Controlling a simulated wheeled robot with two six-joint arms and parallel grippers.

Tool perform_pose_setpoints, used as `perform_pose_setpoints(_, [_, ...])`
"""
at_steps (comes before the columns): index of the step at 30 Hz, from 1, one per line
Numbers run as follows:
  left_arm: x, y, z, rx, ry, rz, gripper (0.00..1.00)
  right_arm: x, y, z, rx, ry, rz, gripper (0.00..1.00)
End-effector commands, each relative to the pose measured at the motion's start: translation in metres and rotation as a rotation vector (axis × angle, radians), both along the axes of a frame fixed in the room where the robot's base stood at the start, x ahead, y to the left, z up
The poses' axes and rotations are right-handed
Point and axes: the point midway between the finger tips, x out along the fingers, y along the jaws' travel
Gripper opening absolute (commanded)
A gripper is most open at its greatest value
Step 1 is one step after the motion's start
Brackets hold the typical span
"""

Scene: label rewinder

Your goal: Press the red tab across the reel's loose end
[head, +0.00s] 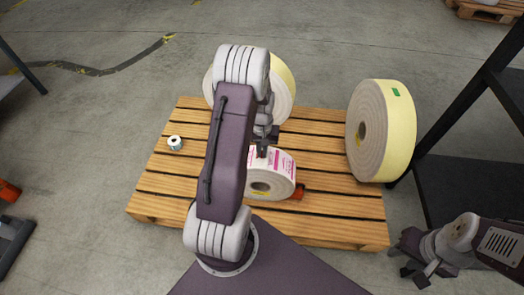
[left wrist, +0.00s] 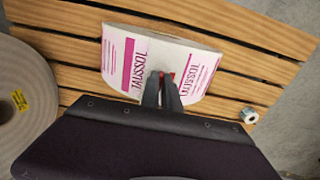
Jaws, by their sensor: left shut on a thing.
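The label reel (head: 283,167), white with pink print, stands on the wooden pallet. Its printed outer face (left wrist: 122,62) shows in the left wrist view; I cannot make out the loose end. My left gripper (head: 262,150) points down at the top of this reel. In the left wrist view its fingers (left wrist: 167,80) are shut, with a bit of the red tab (left wrist: 172,75) showing at the tips. I cannot tell whether the tab touches the reel. My right gripper (head: 413,272) is at the lower right, away from the pallet; its jaw opening is unclear.
The pallet (head: 165,185) has bare slats at left. A small white roll (head: 175,143) sits there. Large cream reels stand behind my arm (head: 284,88) and at the right (head: 400,130). An orange-red piece (head: 298,192) lies beside the label reel. A dark rack (head: 465,190) is at right.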

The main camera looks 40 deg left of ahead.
Motion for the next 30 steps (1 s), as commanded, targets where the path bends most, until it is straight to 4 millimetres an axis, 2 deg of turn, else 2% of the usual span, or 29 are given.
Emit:
perform_pose_setpoints(28, [-0.0003, -0.0001, -0.0025, 0.0, 0.001, 0.0, 0.0, 0.0, 0.0, -0.0006, 0.0, 0.0, 0.0, 0.36])
perform_pose_setpoints(30, [-0.0003, -0.0001, -0.0025, 0.0, 0.001, 0.0, 0.25, 0.0, 0.0, -0.0006, 0.0, 0.0, 0.0, 0.36])
